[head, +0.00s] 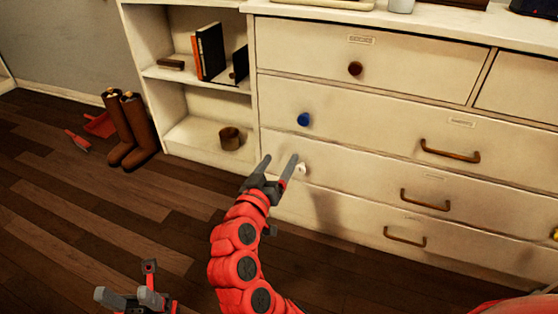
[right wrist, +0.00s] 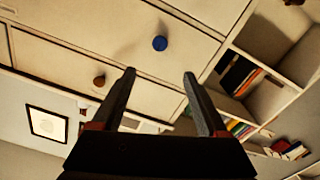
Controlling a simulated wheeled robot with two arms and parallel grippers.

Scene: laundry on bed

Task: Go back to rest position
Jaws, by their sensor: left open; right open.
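My right gripper (head: 279,160) is raised in front of the white dresser (head: 390,98). Its two fingers are spread and nothing is between them. A small white knob (head: 303,168) shows just beside its right fingertip; I cannot tell whether they touch. The right wrist view also shows this gripper (right wrist: 160,75) open and empty, with a blue knob (right wrist: 160,43) and a brown knob (right wrist: 99,80) beyond it. My left gripper (head: 131,297) is low at the bottom left of the head view, open and empty, over the floor.
The dresser's drawer fronts look closed. A shelf unit (head: 200,75) with books (head: 210,52) and a brown round container (head: 230,138) adjoins it. Brown boots (head: 137,130) and a red dustpan (head: 100,124) stand on the wooden floor (head: 60,210). The floor at left is mostly clear.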

